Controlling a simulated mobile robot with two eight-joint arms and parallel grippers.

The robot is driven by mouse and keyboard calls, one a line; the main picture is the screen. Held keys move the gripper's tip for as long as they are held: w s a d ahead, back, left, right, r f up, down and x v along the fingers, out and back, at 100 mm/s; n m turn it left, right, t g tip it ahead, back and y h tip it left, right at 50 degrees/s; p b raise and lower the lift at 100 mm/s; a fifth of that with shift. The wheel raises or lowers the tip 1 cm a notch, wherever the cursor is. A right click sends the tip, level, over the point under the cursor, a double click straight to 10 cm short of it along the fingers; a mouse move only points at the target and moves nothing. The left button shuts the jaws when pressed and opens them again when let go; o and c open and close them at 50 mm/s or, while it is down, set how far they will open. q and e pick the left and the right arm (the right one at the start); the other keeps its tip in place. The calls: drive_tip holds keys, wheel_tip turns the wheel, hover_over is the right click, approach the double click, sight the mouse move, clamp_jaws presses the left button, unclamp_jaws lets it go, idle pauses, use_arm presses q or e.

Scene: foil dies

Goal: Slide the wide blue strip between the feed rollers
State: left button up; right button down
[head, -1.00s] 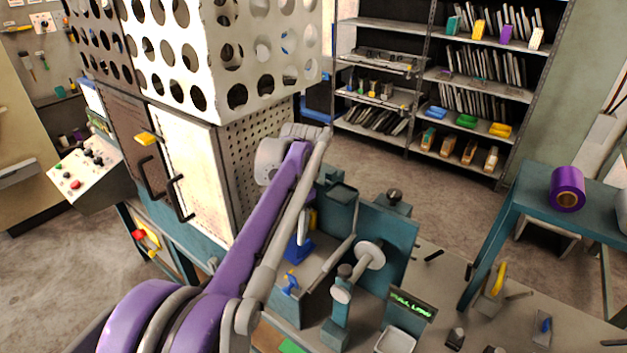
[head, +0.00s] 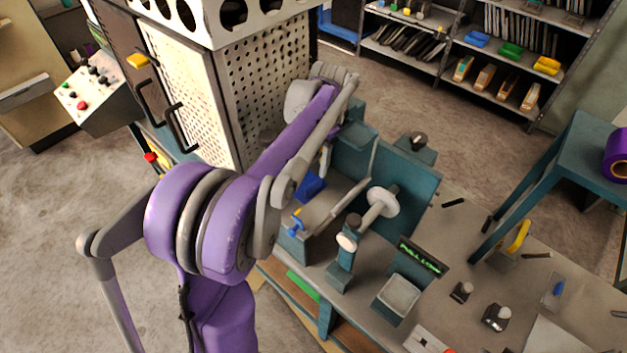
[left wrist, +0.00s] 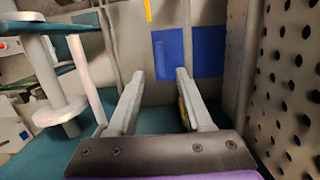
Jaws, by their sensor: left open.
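Blue material (left wrist: 168,56) shows ahead of my left fingertips in the left wrist view, with a second blue patch (left wrist: 208,52) right of a thin grey upright. I cannot tell whether both are one wide strip. In the head view a blue piece (head: 311,186) shows on the bench, partly hidden by my arm. My left gripper (left wrist: 160,74) is open, with nothing visibly held between its fingers. In the head view it (head: 326,160) hangs mostly hidden beyond my purple arm, beside the perforated cabinet. A white flanged roller (head: 382,202) stands to its right. I cannot clearly identify the feed rollers.
The perforated cabinet wall (left wrist: 287,80) is close on the right in the left wrist view. A teal upright plate (head: 410,185) stands behind the flanged roller. A lit display (head: 423,257) and a pale tray (head: 398,294) are on the bench. A narrow yellow strip (left wrist: 148,10) shows higher up.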

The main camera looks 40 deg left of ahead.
sight(309, 185)
use_arm(q)
drive_tip(key=f, duration=0.5)
drive_tip(key=s+f, duration=0.1)
drive_tip(key=f, duration=0.1)
drive_tip(key=shift+f, duration=0.25)
clamp_jaws()
drive_tip(key=shift+s+a, duration=0.1)
drive_tip(key=shift+s, duration=0.1)
drive_tip(key=shift+s, duration=0.35)
drive_tip(key=shift+s+a+b, duration=0.1)
drive_tip(key=shift+s+b, duration=0.1)
drive_tip(key=shift+b, duration=0.2)
idle(0.9)
idle(0.4)
